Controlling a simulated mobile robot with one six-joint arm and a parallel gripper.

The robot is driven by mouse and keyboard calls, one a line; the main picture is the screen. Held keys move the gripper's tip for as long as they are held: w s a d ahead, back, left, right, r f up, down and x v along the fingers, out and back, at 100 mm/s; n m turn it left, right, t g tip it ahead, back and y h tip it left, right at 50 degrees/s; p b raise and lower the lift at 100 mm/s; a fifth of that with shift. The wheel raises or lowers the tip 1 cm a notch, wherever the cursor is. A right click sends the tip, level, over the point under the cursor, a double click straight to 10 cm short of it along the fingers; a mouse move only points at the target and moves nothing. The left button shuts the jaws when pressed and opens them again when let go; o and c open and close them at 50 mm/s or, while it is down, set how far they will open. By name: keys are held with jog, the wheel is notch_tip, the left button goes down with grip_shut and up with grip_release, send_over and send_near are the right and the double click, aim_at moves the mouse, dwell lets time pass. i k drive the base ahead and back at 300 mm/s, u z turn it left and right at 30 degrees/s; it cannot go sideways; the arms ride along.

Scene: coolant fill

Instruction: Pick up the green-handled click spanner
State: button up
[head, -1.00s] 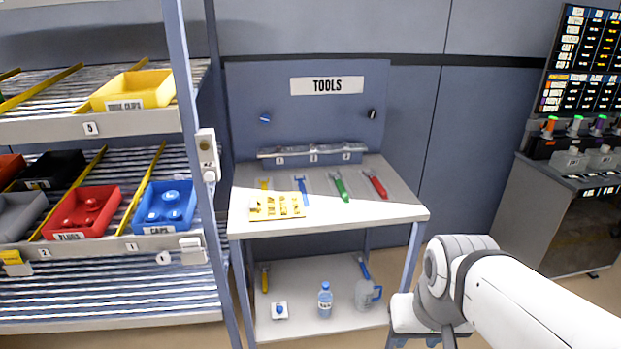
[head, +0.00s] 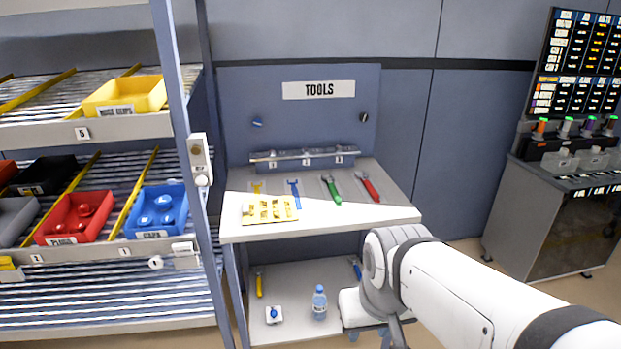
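The green-handled click spanner (head: 331,190) lies on the tool table's top (head: 390,214), in a row between a blue-handled spanner (head: 294,193) and a red-handled one (head: 369,187). A yellow-handled one (head: 257,187) lies at the left of the row, partly hidden by a yellow tray. My arm reaches in from the lower right of the head view. Its wrist is in front of the table's right front side, below the top's edge and well short of the green spanner. My gripper (head: 378,338) is only partly seen at the bottom edge, and its fingers cannot be made out.
A yellow tray (head: 270,219) with several small pieces sits on the table's front left. A shelf rack with bins stands at the left. A bottle (head: 319,302) and other items are on the lower shelf. A console (head: 560,200) stands at the right.

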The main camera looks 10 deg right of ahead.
aim_at(335, 194)
jog(key=i, duration=1.6)
jog(key=u, duration=0.05)
